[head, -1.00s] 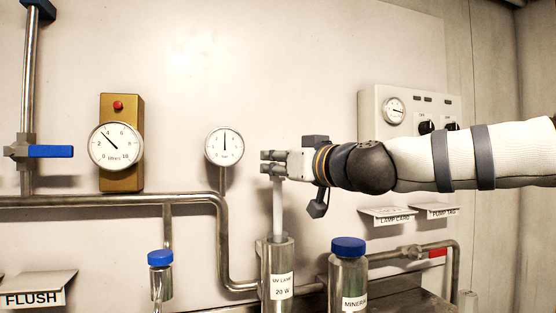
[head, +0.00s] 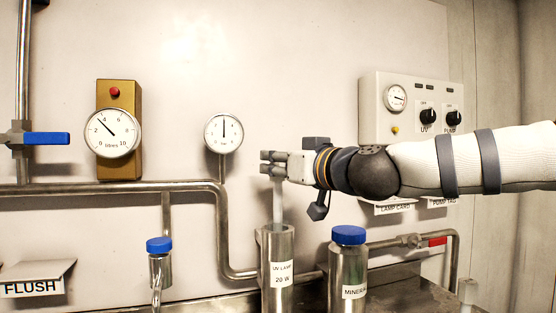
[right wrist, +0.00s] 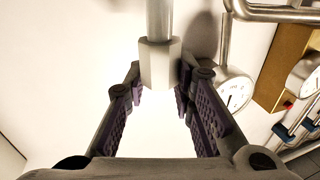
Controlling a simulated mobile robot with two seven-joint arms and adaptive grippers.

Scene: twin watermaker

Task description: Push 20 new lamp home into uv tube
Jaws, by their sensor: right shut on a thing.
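The UV tube (head: 277,247) is an upright steel cylinder labelled "UV LAMP 20 W", low in the middle of the head view. The new lamp (head: 277,203) is a slim pale rod standing upright, its lower end hidden inside the tube's open top. A length of it shows between the tube rim and my right gripper (head: 272,167). That gripper reaches in level from the right and is shut on the lamp's upper end. In the right wrist view, the lamp's pale faceted cap (right wrist: 160,62) sits between the fingertips (right wrist: 160,85). My left gripper is not in view.
A steel canister with a blue lid (head: 348,265), labelled "MINERAL", stands just right of the tube. A steel pipe (head: 222,235) bends down left of it. A round gauge (head: 223,133) is on the wall behind, and a control box (head: 412,110) is behind my right arm.

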